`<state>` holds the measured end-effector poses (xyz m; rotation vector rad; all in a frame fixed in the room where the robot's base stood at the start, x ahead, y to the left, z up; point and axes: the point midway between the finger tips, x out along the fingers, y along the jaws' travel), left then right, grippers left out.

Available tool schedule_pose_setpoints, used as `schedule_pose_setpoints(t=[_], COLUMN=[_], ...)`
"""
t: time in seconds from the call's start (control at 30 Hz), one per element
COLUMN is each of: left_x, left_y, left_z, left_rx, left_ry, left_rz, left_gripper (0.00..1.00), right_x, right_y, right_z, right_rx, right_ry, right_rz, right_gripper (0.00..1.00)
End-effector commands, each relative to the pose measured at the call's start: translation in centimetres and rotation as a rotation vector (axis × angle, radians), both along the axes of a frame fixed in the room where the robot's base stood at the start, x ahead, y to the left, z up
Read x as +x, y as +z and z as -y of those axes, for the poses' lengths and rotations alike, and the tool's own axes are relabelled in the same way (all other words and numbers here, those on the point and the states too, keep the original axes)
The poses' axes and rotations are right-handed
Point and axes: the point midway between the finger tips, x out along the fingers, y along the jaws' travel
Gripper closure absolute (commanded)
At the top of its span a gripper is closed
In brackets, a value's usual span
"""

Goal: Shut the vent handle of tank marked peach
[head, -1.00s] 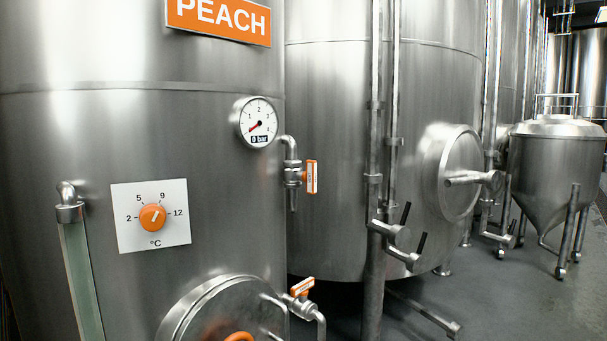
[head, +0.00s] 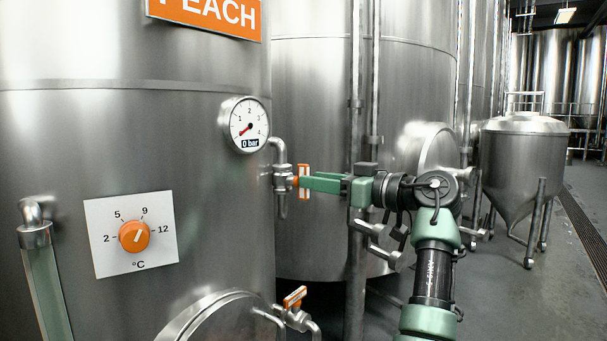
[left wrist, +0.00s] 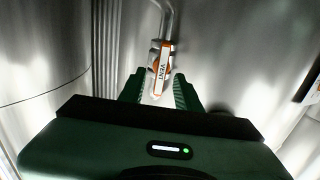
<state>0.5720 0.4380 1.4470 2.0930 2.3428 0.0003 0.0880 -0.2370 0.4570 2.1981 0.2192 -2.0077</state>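The peach tank (head: 150,140) carries an orange PEACH sign (head: 208,14). On its right side a bent pipe bears a vent valve with an orange and white vent handle (head: 304,172), standing upright. My left gripper (head: 303,183) is level with the handle, coming from the right. In the left wrist view the vent handle (left wrist: 164,68), lettered VENT, shows between and just beyond the two green fingers of my left gripper (left wrist: 160,88). The fingers are apart, with gaps on both sides of the handle. I cannot tell whether they touch it. My right gripper is out of view.
A pressure gauge (head: 245,125) reading 0 bar and a temperature dial (head: 134,236) are on the tank. A second orange handle (head: 295,297) sits lower, by the round hatch (head: 215,318). Another tank (head: 312,90) and vertical pipes (head: 356,120) stand close behind my gripper.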

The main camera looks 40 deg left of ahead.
Motion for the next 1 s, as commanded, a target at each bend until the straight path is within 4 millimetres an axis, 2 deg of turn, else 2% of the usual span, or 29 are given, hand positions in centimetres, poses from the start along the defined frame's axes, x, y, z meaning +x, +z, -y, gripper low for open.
schedule_pose_setpoints(t=[0.1,0.23,0.57,0.6,0.7,1.0], left_x=[-0.3,-0.3,-0.4,-0.4,-0.4,-0.4], left_y=[0.3,0.2,0.0,0.0,0.0,0.0], left_z=[-1.9,-3.1,-3.7,-3.6,-3.6,-3.6], left_rx=[-0.001,0.000,0.001,0.001,0.001,0.001], left_ry=[0.002,0.000,-0.002,-0.002,-0.002,-0.002], left_rz=[0.000,-0.002,-0.001,-0.001,-0.001,-0.012], left_gripper=[0.67,0.67,0.67,0.72,1.00,1.00], right_x=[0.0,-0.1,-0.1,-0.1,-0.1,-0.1], right_y=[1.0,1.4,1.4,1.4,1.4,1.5], right_z=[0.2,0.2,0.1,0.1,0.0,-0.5], right_rx=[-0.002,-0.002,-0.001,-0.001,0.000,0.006], right_ry=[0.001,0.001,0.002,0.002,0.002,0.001], right_rz=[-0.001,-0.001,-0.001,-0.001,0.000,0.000], right_gripper=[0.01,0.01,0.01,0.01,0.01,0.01])
